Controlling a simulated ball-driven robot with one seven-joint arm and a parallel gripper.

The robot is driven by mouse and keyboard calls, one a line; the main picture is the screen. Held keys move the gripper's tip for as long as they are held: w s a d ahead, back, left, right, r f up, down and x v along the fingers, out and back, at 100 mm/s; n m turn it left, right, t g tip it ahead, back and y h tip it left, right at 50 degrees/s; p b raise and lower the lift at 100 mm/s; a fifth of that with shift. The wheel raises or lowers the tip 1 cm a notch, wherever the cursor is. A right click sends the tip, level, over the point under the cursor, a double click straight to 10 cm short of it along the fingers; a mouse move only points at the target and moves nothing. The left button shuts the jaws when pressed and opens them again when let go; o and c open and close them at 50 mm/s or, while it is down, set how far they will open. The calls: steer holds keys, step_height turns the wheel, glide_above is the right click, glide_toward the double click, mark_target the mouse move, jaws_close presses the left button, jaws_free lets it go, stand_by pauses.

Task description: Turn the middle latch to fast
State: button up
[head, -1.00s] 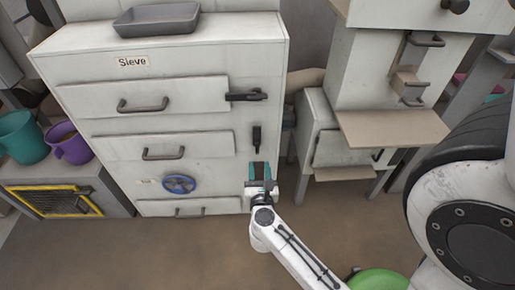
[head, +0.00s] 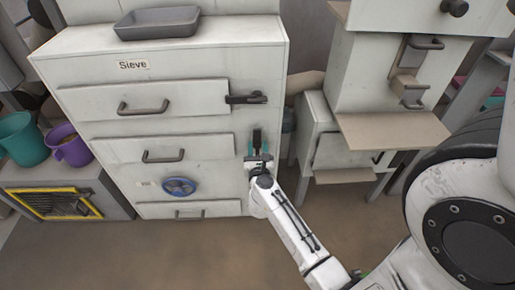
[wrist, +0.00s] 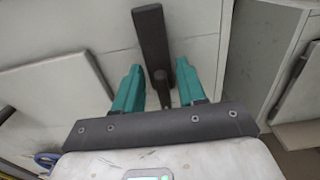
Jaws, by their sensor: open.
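The sieve cabinet (head: 215,70) has dark latches on its right side. The middle latch (head: 257,136) stands upright, its handle pointing up, beside the middle drawer (head: 205,148). In the wrist view the latch (wrist: 150,35) is a dark bar running up from a round pivot. My gripper (head: 258,150) is at the middle latch with its teal fingers open. In the wrist view the gripper (wrist: 158,75) has one finger on each side of the latch's lower part, with gaps showing. Whether either finger touches it, I cannot tell.
The top latch (head: 246,99) lies horizontal, reaching over the top drawer (head: 155,100). A blue handwheel (head: 179,187) sits low on the cabinet front. A grey tray (head: 157,22) is on top. A machine with a shelf (head: 390,132) stands to the right.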

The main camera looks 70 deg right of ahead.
steer(key=shift+c, duration=0.4)
jaws_close()
steer(key=shift+w+n, duration=0.1)
steer(key=shift+n, duration=0.2)
steer(key=n+p, duration=0.2)
steer(key=n, duration=0.1)
steer(key=w+n+p, duration=0.1)
steer(key=n, duration=0.1)
steer(key=shift+a+p, duration=0.25)
steer(key=shift+p, duration=0.05)
steer(key=f+n+p, duration=0.1)
steer(key=n, duration=0.3)
steer(key=w+n+p, duration=0.1)
steer(key=n, duration=0.3)
steer(key=f+n+p, duration=0.1)
steer(key=n+p, duration=0.1)
steer(key=n, duration=0.2)
steer(key=shift+w+a+f, duration=0.15)
steer(key=shift+a+f, duration=0.15)
steer(key=shift+n, duration=0.4)
